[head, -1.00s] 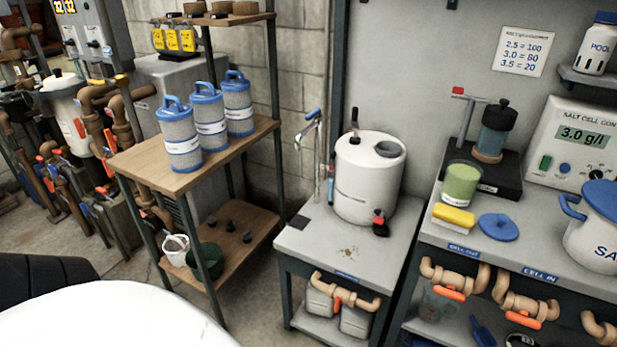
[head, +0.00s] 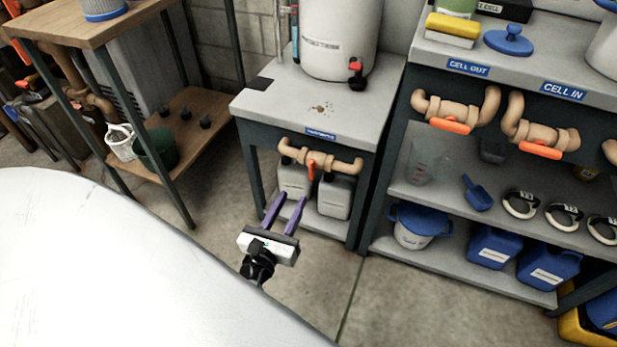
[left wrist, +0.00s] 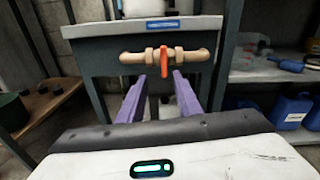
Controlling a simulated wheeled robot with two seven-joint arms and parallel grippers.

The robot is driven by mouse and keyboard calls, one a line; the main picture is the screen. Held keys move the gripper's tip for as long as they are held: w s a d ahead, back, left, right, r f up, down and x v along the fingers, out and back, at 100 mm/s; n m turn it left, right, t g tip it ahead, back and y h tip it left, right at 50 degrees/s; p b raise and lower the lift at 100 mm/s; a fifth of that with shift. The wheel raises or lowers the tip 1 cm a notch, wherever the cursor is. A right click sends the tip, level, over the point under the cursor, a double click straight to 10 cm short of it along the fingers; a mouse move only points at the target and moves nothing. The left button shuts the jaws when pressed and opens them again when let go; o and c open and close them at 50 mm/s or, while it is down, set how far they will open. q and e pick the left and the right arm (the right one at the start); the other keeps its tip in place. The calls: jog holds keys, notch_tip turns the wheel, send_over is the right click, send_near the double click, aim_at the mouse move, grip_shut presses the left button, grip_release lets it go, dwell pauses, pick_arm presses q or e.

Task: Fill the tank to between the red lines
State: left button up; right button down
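The white tank (head: 335,40) stands on a small grey-topped table (head: 262,105); its top is cut off. A thin upright tube (head: 295,30) with red and blue parts stands at its left; I cannot make out the red lines or the water level. A tan pipe (head: 342,164) with an orange valve handle (head: 312,170) runs across the table front. The handle points down in the left wrist view (left wrist: 165,62). My left gripper (head: 286,207) is open and empty, its purple fingers pointing at the pipe, apart from the handle. My right gripper is out of view.
A small black tap (head: 356,78) with a red top sits at the tank's foot. White jugs (head: 334,197) stand under the table. A wooden shelf (head: 85,35) stands left. Floor before the table is clear.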

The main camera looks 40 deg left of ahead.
aim_at(310, 171)
pick_arm(q)
jog(key=shift+m+t, duration=0.3)
jog(key=shift+m, duration=0.4)
jog(key=x, duration=0.3)
jog(key=b+x, duration=0.1)
jog(key=x, duration=0.7)
jog(key=shift+d+r+b, duration=0.1)
jog(key=shift+d+b, duration=0.2)
jog(key=shift+d, duration=0.1)
grip_shut()
